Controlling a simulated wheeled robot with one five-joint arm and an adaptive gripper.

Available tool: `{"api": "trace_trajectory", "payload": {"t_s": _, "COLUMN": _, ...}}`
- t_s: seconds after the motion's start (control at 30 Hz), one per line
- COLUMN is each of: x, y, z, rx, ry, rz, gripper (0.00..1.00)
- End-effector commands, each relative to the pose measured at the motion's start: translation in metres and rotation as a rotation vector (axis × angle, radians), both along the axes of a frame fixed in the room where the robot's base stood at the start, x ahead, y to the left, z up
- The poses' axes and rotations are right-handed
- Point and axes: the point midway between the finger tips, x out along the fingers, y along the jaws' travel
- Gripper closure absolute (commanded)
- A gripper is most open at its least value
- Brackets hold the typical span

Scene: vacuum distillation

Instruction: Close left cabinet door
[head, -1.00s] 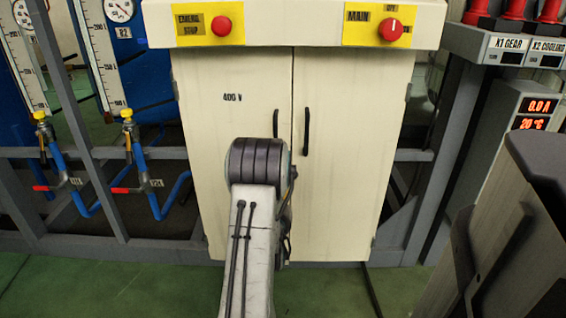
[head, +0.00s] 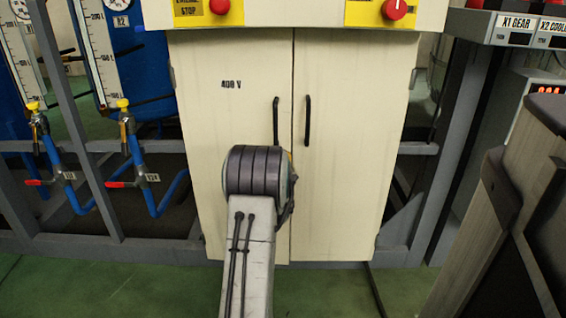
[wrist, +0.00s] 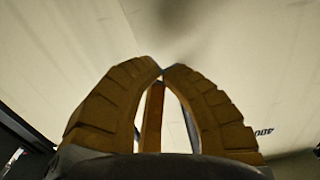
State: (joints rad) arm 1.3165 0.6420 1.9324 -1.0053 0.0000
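The cabinet's cream left door (head: 215,135), marked "400 V", looks flush or nearly flush with the right door (head: 350,150) in the head view. A thin dark seam runs between them; I cannot tell if a small gap remains. The left door's black handle (head: 276,120) is beside the seam. My arm stands in front of the left door's lower part and hides my gripper there. In the wrist view my gripper (wrist: 162,72) is shut, its ribbed tan fingers meeting at the tips with nothing seen between them. The left door (wrist: 235,75) fills the background, close to the fingertips; contact is unclear.
The right door's handle (head: 307,120) is right of the seam. Red knobs sit on the cabinet top. Blue pipes with valves (head: 135,165) and a grey frame stand at left. A dark-topped grey housing (head: 505,220) is at right. Green floor (head: 405,290) shows below.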

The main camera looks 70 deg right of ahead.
Motion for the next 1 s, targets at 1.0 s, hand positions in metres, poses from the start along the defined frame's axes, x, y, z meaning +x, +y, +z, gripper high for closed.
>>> {"api": "trace_trajectory", "payload": {"t_s": 1.0, "x": 0.009, "y": -0.034, "z": 0.000, "rx": 0.002, "ry": 0.001, "rz": 0.000, "gripper": 1.00}}
